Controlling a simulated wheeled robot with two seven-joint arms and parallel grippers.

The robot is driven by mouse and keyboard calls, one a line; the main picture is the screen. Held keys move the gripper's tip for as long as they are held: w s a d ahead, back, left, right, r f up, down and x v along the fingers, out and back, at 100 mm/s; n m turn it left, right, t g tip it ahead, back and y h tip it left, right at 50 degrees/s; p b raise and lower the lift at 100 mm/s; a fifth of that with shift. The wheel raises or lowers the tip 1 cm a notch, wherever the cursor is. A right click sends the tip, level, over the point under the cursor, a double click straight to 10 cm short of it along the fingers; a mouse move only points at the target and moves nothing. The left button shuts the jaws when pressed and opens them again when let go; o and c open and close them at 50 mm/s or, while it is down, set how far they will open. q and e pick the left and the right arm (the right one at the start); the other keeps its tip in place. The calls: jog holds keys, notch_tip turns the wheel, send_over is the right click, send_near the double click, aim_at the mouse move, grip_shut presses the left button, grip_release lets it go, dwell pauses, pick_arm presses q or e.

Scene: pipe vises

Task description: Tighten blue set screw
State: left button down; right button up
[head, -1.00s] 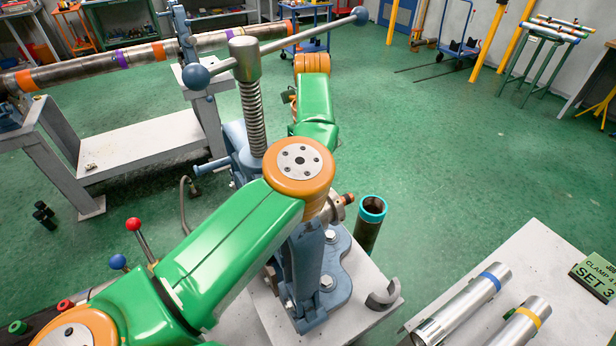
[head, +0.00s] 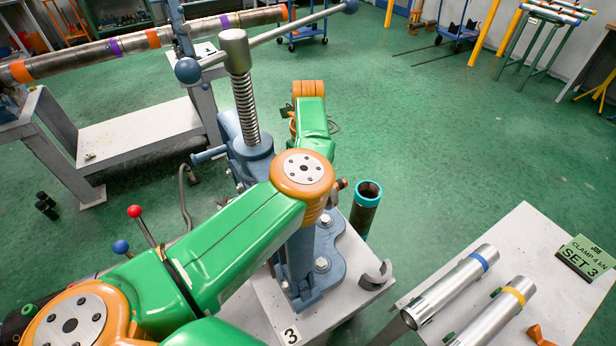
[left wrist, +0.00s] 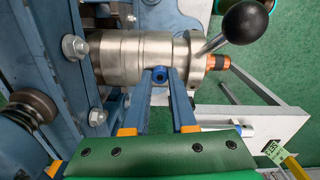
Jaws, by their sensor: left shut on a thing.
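The blue set screw (left wrist: 160,74) sits on the side of a steel cylinder (left wrist: 125,58) in the left wrist view. My left gripper (left wrist: 160,72) has its two blue fingers on either side of the screw head, shut on it. The cylinder is mounted at the blue pipe vise (head: 300,262), which stands on a pale stand (head: 362,300) in the head view. My green and orange left arm crosses in front of the vise and hides the gripper and screw there. My right gripper is in neither view.
A black ball lever (left wrist: 246,20) juts from the cylinder close to the fingers. The vise's long handle (head: 275,35) reaches across above. A grey table (head: 555,295) at right holds two steel tubes and a SET 3 sign (head: 588,258). Green floor lies open behind.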

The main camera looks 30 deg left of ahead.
pick_arm(q)
jog(key=m+b, duration=0.1)
jog(key=m, duration=0.4)
jog(key=shift+m, duration=0.3)
jog(key=m, duration=0.5)
jog(key=shift+w+a+r+b, duration=0.1)
jog(key=shift+r+b, duration=0.05)
jog(key=shift+b, duration=0.2)
jog(key=shift+m, duration=0.3)
jog(key=c, duration=0.7)
grip_release()
jog(key=shift+c, duration=0.2)
notch_tip(320, 180, up, 6)
jog(key=shift+r+b, duration=0.1)
jog(key=shift+b, duration=0.8)
jog(key=shift+r, duration=0.4)
